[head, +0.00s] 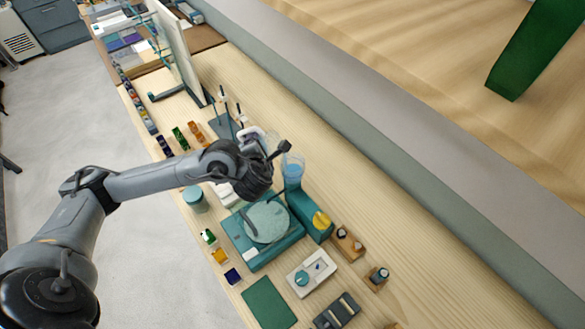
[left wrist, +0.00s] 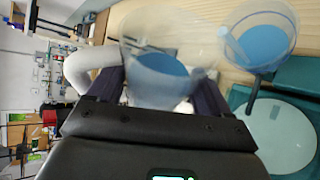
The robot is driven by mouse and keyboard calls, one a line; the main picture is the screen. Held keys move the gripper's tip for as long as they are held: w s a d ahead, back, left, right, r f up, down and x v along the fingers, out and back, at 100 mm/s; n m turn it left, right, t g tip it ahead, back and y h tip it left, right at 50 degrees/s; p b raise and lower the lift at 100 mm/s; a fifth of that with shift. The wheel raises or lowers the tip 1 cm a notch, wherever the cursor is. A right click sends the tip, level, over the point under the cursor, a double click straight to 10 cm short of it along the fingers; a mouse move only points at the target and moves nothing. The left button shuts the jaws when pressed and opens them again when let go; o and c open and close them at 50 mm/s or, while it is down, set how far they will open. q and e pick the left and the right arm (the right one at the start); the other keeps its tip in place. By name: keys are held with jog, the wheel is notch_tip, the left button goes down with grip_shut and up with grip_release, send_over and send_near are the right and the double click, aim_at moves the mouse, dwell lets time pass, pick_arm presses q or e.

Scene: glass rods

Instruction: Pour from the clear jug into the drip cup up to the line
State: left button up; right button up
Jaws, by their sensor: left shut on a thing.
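The clear jug (left wrist: 150,40) is between the fingers of my left gripper (left wrist: 160,95), with blue liquid in it. The gripper is shut on it. The drip cup (left wrist: 285,18) is a clear cup holding blue liquid, just right of the jug in the left wrist view. In the head view the drip cup (head: 293,160) stands above the teal machine, and my left gripper (head: 272,150) is just left of it. The jug is mostly hidden there behind my wrist. No stream between them is visible, and I cannot make out the fill line. My right gripper is out of view.
The teal machine (head: 258,258) with a pale round disc (head: 267,222) is below the cup. A teal canister (head: 195,199), a white tray (head: 318,279), a green mat (head: 268,303) and small wooden blocks (head: 348,243) stand around it. Bare wood lies right of the cup.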

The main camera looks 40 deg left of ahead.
pick_arm(q)
jog(key=shift+r+p, duration=0.2)
jog(key=shift+p, duration=0.2)
dwell(0.8)
jog(key=shift+y, duration=0.3)
jog(key=shift+r+m+p, duration=0.15)
jog(key=shift+m+p, duration=0.15)
jog(key=shift+p, duration=0.15)
jog(key=shift+d, duration=0.1)
dwell(0.6)
jog(key=shift+w+r+g+p, duration=0.15)
jog(key=shift+g+p, duration=0.15)
jog(key=shift+p, duration=0.2)
dwell(0.4)
jog(key=shift+r+y, duration=0.1)
jog(key=shift+y, duration=0.2)
